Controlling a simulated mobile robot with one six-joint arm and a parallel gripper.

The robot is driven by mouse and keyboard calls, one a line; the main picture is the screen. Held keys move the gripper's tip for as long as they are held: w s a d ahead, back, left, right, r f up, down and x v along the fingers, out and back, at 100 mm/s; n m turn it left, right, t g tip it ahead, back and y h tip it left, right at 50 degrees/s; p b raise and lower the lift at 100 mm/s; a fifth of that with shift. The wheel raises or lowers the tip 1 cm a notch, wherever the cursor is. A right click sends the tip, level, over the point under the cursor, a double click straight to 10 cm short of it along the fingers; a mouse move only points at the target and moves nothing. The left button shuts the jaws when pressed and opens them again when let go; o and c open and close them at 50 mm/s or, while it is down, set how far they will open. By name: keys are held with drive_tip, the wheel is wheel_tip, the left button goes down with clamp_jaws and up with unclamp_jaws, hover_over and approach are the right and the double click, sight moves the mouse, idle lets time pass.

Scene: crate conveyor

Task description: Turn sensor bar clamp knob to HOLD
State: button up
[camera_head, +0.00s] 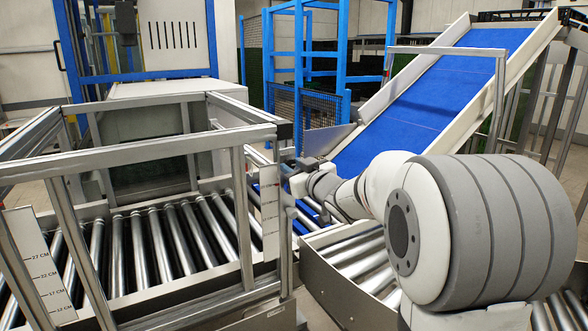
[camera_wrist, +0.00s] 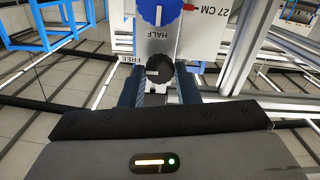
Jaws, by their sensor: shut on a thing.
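In the wrist view, a round black knob (camera_wrist: 160,67) sits on a light metal plate (camera_wrist: 158,47). The plate reads FREE at the left of the knob and HALF above it; I see no HOLD label. A pale mark on the knob lies left of its middle; its exact pointing is hard to tell. My gripper (camera_wrist: 160,76) is shut on the black knob, one dark finger on each side. In the head view my gripper (camera_head: 288,172) is small, at the frame post beside the roller conveyor, and the knob cannot be made out.
A blue knob (camera_wrist: 159,11) sits above the black one, with a red-tipped pointer (camera_wrist: 189,7) and a 27 CM scale (camera_wrist: 230,18) to its right. Metal frame bars (camera_head: 262,134) surround the rollers (camera_head: 150,250). A blue belt incline (camera_head: 430,95) stands behind my arm.

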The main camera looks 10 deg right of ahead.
drive_tip(key=shift+f, duration=0.1)
drive_tip(key=shift+n+b, duration=6.95)
drive_tip(key=shift+n, duration=1.85)
drive_tip(key=o, duration=1)
